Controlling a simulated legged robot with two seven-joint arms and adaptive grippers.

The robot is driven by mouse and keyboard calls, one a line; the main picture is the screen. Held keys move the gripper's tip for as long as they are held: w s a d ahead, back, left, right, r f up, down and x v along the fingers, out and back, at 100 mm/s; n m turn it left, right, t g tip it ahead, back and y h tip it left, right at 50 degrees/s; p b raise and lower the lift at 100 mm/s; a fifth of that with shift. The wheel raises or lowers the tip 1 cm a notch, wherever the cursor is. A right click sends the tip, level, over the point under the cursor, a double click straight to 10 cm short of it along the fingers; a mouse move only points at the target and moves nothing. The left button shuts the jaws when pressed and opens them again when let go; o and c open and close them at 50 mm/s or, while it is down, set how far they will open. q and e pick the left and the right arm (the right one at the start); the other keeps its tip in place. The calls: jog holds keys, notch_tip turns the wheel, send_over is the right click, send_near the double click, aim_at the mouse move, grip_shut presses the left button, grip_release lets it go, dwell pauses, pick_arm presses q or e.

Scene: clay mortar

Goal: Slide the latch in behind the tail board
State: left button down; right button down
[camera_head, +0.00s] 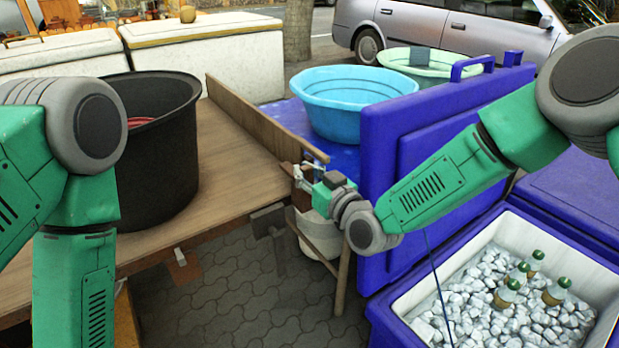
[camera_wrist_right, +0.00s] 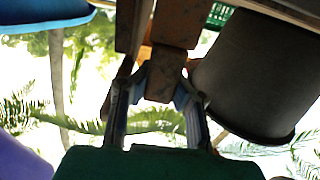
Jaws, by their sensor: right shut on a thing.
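The tail board (camera_head: 255,115) is a long wooden plank standing on edge along the right side of the wooden table. A small wooden piece, apparently the latch (camera_head: 317,155), is at its near end. My right gripper (camera_head: 308,172) is at this end of the board. In the right wrist view my right gripper (camera_wrist_right: 162,90) is shut on the brown wooden latch (camera_wrist_right: 160,78), with a finger on each side. Wooden parts (camera_wrist_right: 178,22) extend above it there. I cannot tell whether the latch is behind the board. My left gripper is out of view; only its arm shows.
A black tub (camera_head: 158,165) stands on the table (camera_head: 215,170). A blue basin (camera_head: 345,105) is beyond the board. A raised blue lid (camera_head: 400,160) stands close to my right arm. An ice box (camera_head: 385,315) with bottles is at lower right. A whitish bucket (camera_head: 322,235) is below the gripper.

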jog(key=c, duration=1.5)
grip_release()
jog(key=shift+c, duration=0.2)
jog(key=shift+s, duration=0.1)
jog(key=v, duration=1.1)
jog(key=shift+s+d, duration=0.25)
